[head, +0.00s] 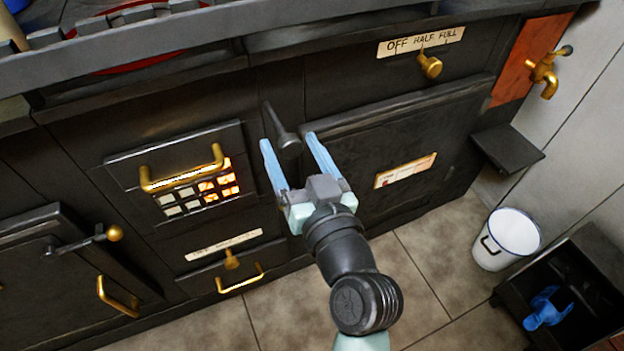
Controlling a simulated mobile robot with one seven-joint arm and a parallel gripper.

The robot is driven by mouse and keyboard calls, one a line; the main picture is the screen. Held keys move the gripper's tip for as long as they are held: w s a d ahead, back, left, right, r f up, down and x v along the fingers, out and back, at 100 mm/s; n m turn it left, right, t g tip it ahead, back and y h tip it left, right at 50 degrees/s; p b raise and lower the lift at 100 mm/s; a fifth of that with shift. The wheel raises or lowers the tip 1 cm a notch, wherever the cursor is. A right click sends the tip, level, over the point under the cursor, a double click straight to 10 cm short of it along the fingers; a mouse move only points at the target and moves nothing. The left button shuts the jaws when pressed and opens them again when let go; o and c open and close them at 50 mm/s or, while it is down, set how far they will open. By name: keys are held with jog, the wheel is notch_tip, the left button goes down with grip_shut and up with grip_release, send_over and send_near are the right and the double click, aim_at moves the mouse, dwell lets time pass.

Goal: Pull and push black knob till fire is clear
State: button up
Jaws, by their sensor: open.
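The black knob (288,139) sits at the end of a dark rod that sticks out from the stove front, at the upper middle of the head view. My gripper (289,140) is open, and its two light blue fingers point at the stove, one on each side of the knob in the picture. I cannot tell whether they touch it. The fire (222,184) glows orange behind a barred grate on the stove front, left of my gripper. Its right openings are bright orange and its left ones are pale grey.
A brass handle (182,172) crosses above the grate. A small brass knob (232,260) and drawer handle (240,279) are below. Another brass knob (430,67) is upper right.

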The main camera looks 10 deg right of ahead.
jog(key=v, duration=1.1)
jog(key=shift+s, duration=0.35)
jog(key=shift+d, duration=0.15)
jog(key=shift+d+m, duration=0.15)
jog(key=shift+m, duration=0.25)
jog(key=c, duration=0.4)
jog(key=d+m+p, duration=0.1)
jog(key=m+p, duration=0.2)
jog(key=m, duration=0.1)
jog(key=s+d+m+g+y+p, duration=0.1)
jog(key=m+p, duration=0.1)
jog(key=shift+d+f+m+p, duration=0.25)
jog(key=shift+d+m+p, duration=0.05)
jog(key=shift+d+m, duration=0.1)
jog(key=c, duration=0.7)
jog(key=m+p, duration=0.1)
jog(key=s+d+m, duration=0.1)
jog(key=m, duration=0.1)
jog(key=m+y+p, duration=0.1)
jog(key=shift+s+d+r+m+p, duration=0.1)
jog(key=shift+s+d+m+p, duration=0.1)
jog(key=shift+s+m+p, duration=0.1)
grip_shut()
jog(key=m+b, duration=0.1)
jog(key=m, duration=0.1)
send_near(302, 148)
jog(key=shift+y, duration=0.4)
jog(key=x, duration=0.7)
jog(key=shift+d, duration=0.2)
